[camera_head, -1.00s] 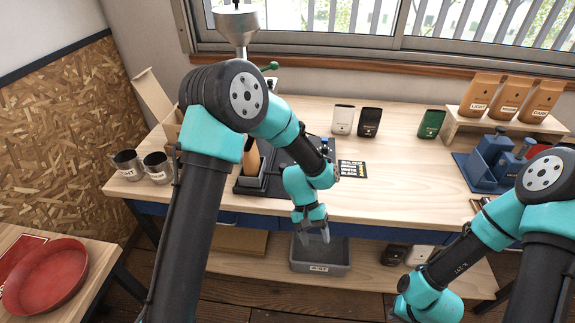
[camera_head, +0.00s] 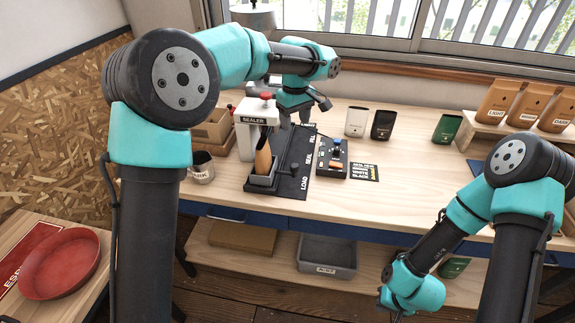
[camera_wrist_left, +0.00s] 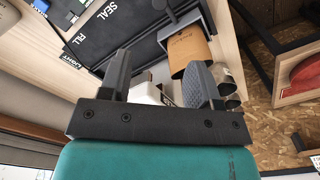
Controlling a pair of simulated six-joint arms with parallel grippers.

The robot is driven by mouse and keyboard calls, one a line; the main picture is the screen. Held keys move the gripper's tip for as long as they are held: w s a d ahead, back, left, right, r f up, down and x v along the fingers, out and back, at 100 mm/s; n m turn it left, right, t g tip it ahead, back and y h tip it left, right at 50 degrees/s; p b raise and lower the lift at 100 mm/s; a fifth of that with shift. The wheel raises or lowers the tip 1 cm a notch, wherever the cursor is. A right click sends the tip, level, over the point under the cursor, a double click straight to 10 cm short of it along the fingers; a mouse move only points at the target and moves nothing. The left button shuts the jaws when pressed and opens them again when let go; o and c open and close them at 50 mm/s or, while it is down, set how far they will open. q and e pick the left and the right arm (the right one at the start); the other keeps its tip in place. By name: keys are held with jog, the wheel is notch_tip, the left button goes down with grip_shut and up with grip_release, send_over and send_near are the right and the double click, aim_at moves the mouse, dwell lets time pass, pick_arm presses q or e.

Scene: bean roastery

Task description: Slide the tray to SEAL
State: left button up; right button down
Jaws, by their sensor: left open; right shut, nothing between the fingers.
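The tray (camera_head: 262,183) is a small dark grey holder at the near end of the black track (camera_head: 285,190), beside the LOAD marking. A brown bag (camera_head: 263,158) stands upright in it. The SEAL marking (camera_head: 309,160) is farther back, with the white sealer (camera_head: 252,118) at the left of the track. My left gripper (camera_head: 310,104) is above the far part of the track, apart from the tray. In the left wrist view its fingers (camera_wrist_left: 157,75) are open and empty, with the bag (camera_wrist_left: 188,52) beyond them.
A control box (camera_head: 333,158) and a dark card (camera_head: 365,172) lie right of the track. A metal cup (camera_head: 202,168) stands at left. Several bags (camera_head: 382,125) stand at the back. A grey bin (camera_head: 327,256) sits on the lower shelf. The front right tabletop is clear.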

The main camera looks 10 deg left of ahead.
aim_at(294, 165)
pick_arm(q)
jog(key=shift+f, duration=0.15)
notch_tip(294, 165, down, 17)
jog(key=shift+f, duration=0.15)
dwell(0.7)
grip_shut()
dwell(0.5)
